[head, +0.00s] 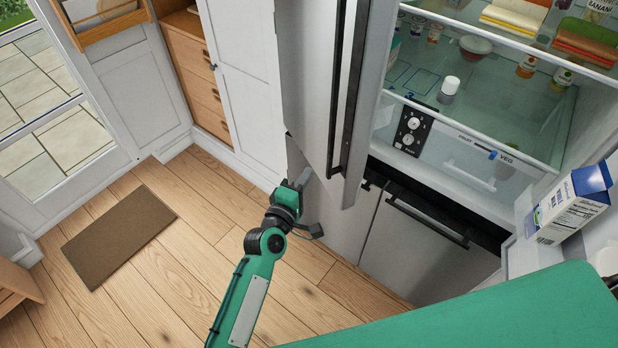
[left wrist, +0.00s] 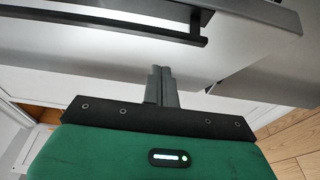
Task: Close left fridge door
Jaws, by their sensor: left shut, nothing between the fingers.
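The left fridge door (head: 304,75) is grey, with a long black vertical handle (head: 347,90). It stands partly open, its edge at the left of the lit fridge interior (head: 480,80). My left gripper (head: 302,178) is just below and left of the door's lower end in the head view, with its fingers together and empty. In the left wrist view the shut fingers (left wrist: 160,75) point toward a pale grey panel, with a black handle (left wrist: 120,22) above them. Whether the fingers touch the door I cannot tell. My right gripper is not in view.
Below are freezer fronts with a black handle (head: 427,221). At the right a blue and white carton (head: 570,205) stands on the right door's shelf. White cabinets (head: 240,80) are left of the fridge. A brown mat (head: 118,235) lies on the open wooden floor.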

